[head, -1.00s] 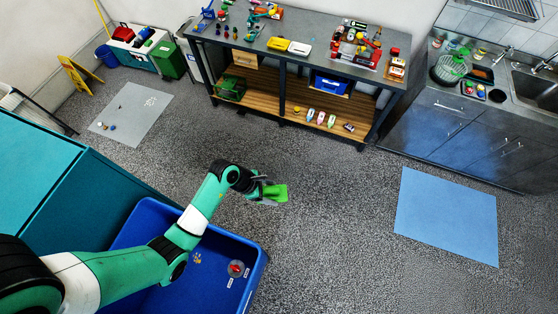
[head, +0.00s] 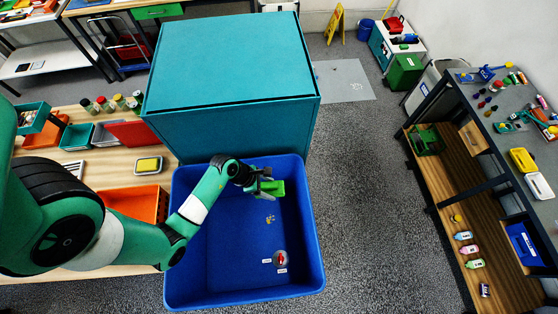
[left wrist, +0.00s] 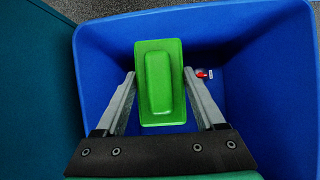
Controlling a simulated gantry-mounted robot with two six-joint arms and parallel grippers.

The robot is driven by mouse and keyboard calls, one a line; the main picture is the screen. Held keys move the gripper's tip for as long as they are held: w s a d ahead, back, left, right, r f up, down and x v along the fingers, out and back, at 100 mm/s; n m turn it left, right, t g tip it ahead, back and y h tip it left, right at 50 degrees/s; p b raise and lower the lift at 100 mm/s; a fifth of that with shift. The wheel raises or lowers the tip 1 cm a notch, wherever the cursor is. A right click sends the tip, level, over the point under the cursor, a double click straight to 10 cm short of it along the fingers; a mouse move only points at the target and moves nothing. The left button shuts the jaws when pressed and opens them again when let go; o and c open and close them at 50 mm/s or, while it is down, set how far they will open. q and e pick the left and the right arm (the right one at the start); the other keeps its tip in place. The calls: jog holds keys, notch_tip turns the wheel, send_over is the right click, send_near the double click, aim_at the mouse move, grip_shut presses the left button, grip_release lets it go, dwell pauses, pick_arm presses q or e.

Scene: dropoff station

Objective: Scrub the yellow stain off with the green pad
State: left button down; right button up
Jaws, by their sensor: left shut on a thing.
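My left gripper (head: 268,184) is shut on the green pad (head: 277,188). It holds the pad above the far part of the blue bin (head: 318,235). In the left wrist view the pad (left wrist: 160,82) sits between the two grey fingers, over the bin's inside. The yellow stain (head: 270,219) is a small splotch on the bin's floor, nearer than the pad in the head view. The stain does not show in the left wrist view. My right gripper is not in view.
A round item with a red part (head: 280,259) and small white labels lies in the bin near the stain. A large teal box (head: 235,70) stands right behind the bin. A wooden table with an orange tray (head: 132,205) is at left. Floor right of the bin is clear.

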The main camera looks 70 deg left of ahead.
pick_arm(q)
jog(key=shift+s+a+f, duration=0.15)
jog(key=shift+s+a, duration=0.15)
jog(key=shift+s, duration=0.05)
jog(key=shift+a+n, duration=0.15)
jog(key=shift+n, duration=0.15)
jog(key=shift+f, duration=0.25)
notch_tip(320, 180, down, 2)
jog(key=shift+f, duration=0.25)
notch_tip(320, 180, down, 51)
jog(key=b, duration=4.4)
jog(key=shift+r+b, duration=0.2)
jog(key=shift+b, duration=0.15)
jog(key=shift+w, duration=0.1)
